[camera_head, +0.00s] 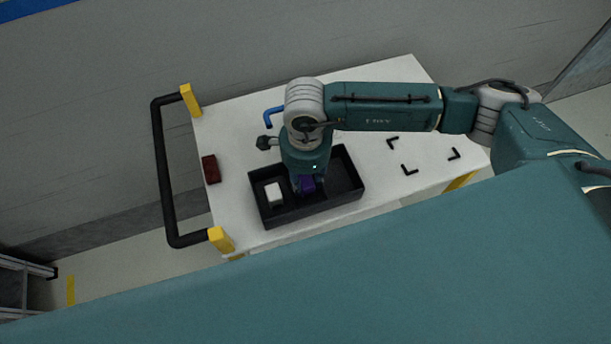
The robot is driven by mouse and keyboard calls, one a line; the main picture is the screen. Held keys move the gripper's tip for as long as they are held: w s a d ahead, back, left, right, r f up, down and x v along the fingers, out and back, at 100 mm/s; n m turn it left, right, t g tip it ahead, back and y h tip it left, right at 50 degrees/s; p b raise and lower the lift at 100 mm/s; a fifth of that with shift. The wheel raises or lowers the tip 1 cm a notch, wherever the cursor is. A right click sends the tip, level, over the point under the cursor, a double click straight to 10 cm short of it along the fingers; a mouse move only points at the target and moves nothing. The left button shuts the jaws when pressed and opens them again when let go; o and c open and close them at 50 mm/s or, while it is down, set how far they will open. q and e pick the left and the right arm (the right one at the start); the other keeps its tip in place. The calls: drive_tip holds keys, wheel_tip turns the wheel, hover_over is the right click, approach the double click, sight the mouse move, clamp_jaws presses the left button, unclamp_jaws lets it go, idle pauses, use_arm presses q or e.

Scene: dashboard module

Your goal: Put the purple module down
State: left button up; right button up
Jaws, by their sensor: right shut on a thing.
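The purple module (307,184) shows at the fingers of my right gripper (302,186), which points down over the black tray (290,217) on the white cart top. The gripper is shut on the module; the wrist hides most of the fingers and part of the module. The module is over or inside the middle of the tray; I cannot tell whether it touches the tray floor. My left gripper is not in view.
A white block (273,194) sits in the tray's left part. A dark red block (211,169), a blue hook-shaped item (269,117) and a small dark item (264,143) are on the cart top (400,75). Black corner marks (409,170) lie at right. A black handle (161,170) stands at left.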

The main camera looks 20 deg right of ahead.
sight(305, 181)
drive_tip(key=shift+f, duration=0.15)
drive_tip(key=o, duration=0.9)
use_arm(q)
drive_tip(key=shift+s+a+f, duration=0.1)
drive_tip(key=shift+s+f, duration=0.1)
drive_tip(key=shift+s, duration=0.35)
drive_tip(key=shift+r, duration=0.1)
use_arm(e)
drive_tip(key=shift+r, duration=0.25)
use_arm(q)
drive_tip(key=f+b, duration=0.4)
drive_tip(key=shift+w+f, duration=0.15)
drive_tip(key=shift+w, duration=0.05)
use_arm(e)
wheel_tip(305, 181, up, 12)
drive_tip(key=shift+f, duration=0.1)
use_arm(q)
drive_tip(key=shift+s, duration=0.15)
use_arm(e)
drive_tip(key=shift+s+f, duration=0.1)
drive_tip(key=shift+s, duration=0.05)
